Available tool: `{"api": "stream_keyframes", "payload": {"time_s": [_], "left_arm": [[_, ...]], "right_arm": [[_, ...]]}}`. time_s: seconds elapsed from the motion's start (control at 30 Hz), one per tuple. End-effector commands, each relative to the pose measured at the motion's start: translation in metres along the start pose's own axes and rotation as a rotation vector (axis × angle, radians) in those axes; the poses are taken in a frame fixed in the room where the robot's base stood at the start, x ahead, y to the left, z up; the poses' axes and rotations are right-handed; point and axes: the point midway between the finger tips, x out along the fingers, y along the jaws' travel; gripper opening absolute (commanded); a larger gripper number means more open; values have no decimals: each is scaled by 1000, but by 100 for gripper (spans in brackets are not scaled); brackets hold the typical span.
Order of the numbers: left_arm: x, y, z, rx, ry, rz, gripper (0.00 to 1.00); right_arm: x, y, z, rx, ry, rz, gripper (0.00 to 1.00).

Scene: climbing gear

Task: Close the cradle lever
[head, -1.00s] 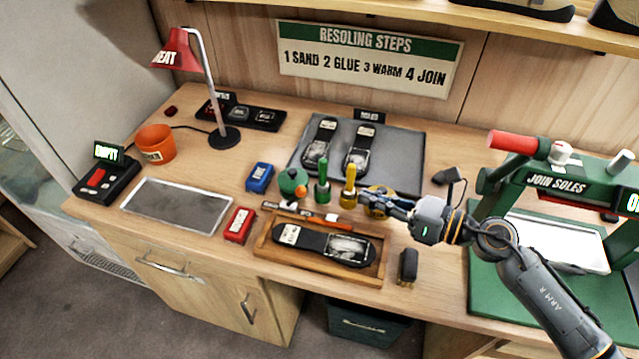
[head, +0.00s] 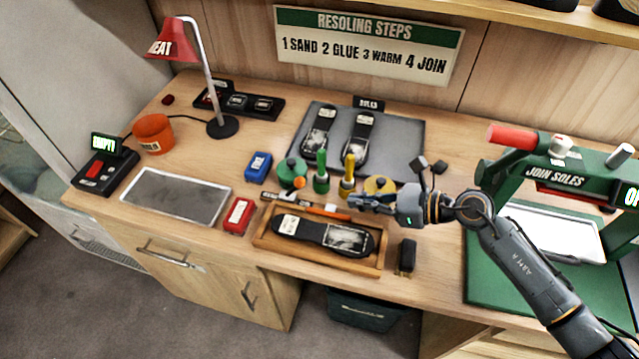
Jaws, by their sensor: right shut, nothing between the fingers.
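The wooden cradle (head: 262,239) sits at the front of the bench and holds a dark shoe (head: 325,236) with a pale patch on its sole. An orange-red bar (head: 330,213) lies along its back edge; I cannot tell whether this is the cradle lever or what position it is in. My right gripper (head: 352,201) is shut and empty, just behind the back right of the cradle and close to the bar's right end. I cannot tell whether it touches the bar. My left gripper is not in view.
Green (head: 321,173) and yellow (head: 347,176) handled tools and a yellow round pot (head: 379,187) stand close behind my gripper. A black block (head: 406,257) stands right of the cradle. The green join-soles press (head: 555,180) with a red handle is at the right. A red box (head: 238,216) stands left.

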Motion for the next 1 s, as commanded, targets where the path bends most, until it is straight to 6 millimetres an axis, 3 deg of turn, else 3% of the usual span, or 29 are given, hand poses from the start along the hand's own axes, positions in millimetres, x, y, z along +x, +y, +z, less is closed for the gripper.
{"api": "stream_keyframes", "payload": {"time_s": [0.2, 0.4, 0.63, 1.0], "left_arm": [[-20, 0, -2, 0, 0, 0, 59], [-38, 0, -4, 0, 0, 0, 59], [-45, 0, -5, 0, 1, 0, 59], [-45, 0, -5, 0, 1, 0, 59]], "right_arm": [[49, 1, 5, 3, -4, 1, 0], [76, 1, 21, -1, -3, 1, 0], [88, 0, 29, -1, 0, 0, 0], [90, 0, 29, -1, 1, 0, 0]]}}
